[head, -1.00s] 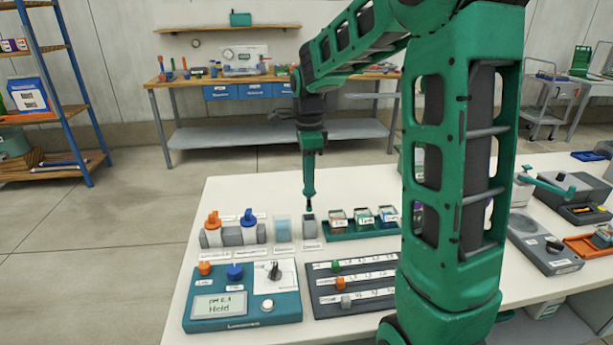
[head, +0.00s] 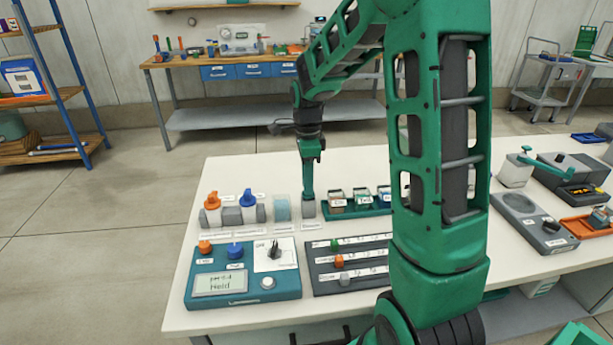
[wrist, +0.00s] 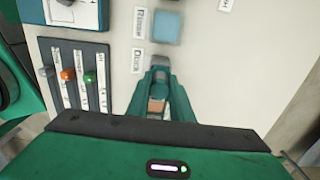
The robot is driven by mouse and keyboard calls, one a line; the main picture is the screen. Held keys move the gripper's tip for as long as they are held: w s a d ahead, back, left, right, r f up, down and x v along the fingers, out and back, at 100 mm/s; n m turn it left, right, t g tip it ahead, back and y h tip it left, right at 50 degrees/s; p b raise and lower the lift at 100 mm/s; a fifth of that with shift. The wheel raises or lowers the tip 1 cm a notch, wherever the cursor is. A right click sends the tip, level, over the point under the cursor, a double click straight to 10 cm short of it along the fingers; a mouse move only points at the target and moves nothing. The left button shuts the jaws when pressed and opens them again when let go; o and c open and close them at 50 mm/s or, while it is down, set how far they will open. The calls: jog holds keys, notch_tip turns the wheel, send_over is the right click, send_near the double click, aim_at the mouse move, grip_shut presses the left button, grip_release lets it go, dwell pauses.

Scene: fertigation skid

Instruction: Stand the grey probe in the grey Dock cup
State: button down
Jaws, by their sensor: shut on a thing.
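My gripper (head: 307,193) points straight down at the small grey Dock cup (head: 309,209) on the white table. Its fingertips are at the cup's top. In the wrist view the fingers (wrist: 160,76) meet over a grey shape beside the "Dock" label (wrist: 137,61). The gripper is shut on the grey probe, which is mostly hidden by the fingers and the cup. I cannot tell how deep its lower end sits.
A pale blue Rinse block (head: 282,208) stands just left of the cup. A green tray (head: 345,211) of small containers is close on the right. Orange-capped (head: 212,201) and blue-capped (head: 248,198) bottles stand further left. A teal meter (head: 220,284) and dark slider panel (head: 325,274) lie in front.

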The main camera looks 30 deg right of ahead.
jog(key=shift+f, duration=0.2)
jog(key=c, duration=1.5)
grip_release()
jog(key=shift+r, duration=3.55)
jog(key=shift+a+f, duration=0.1)
jog(key=shift+f, duration=0.05)
